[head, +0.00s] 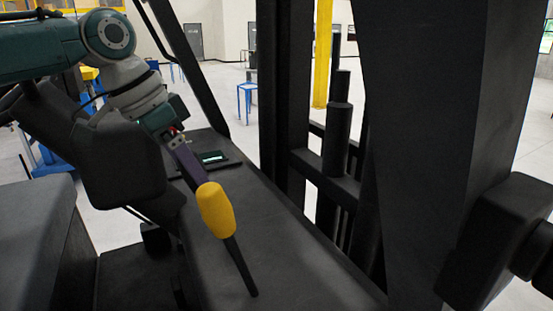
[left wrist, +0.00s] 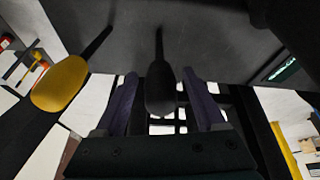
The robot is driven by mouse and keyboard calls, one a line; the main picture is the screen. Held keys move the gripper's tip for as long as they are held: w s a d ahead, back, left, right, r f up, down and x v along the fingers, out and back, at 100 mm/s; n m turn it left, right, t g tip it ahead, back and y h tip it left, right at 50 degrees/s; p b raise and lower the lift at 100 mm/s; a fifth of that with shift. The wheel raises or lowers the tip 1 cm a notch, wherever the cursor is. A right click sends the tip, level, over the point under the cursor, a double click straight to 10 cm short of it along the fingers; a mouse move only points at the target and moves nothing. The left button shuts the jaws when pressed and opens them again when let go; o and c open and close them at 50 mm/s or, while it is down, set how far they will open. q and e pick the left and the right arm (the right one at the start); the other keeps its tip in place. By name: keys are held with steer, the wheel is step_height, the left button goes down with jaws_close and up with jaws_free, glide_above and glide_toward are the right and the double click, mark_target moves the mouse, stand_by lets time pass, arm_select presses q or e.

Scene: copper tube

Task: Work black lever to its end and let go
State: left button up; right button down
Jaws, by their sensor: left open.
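The black lever (left wrist: 160,92) stands between the two purple fingers of my left gripper (left wrist: 158,76) in the left wrist view. Gaps show on both sides of its rounded knob, and the gripper is open. In the head view my left gripper (head: 192,163) points down over the dark console, and I cannot make out the black lever there. A lever with a yellow knob (head: 215,210) and a dark stem is in front of the gripper. The same yellow knob (left wrist: 60,84) is left of the fingers in the left wrist view. My right gripper is out of view.
The dark console (head: 290,265) has a small screen (head: 213,157) behind the gripper. A dark seat-like block (head: 35,240) is at the lower left. Thick dark mast posts (head: 283,100) and a broad dark pillar (head: 420,120) stand to the right.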

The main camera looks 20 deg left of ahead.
arm_select(q)
steer(key=shift+f, duration=0.15)
steer(key=shift+w, duration=0.1)
jaws_close()
stand_by(0.4)
stand_by(0.9)
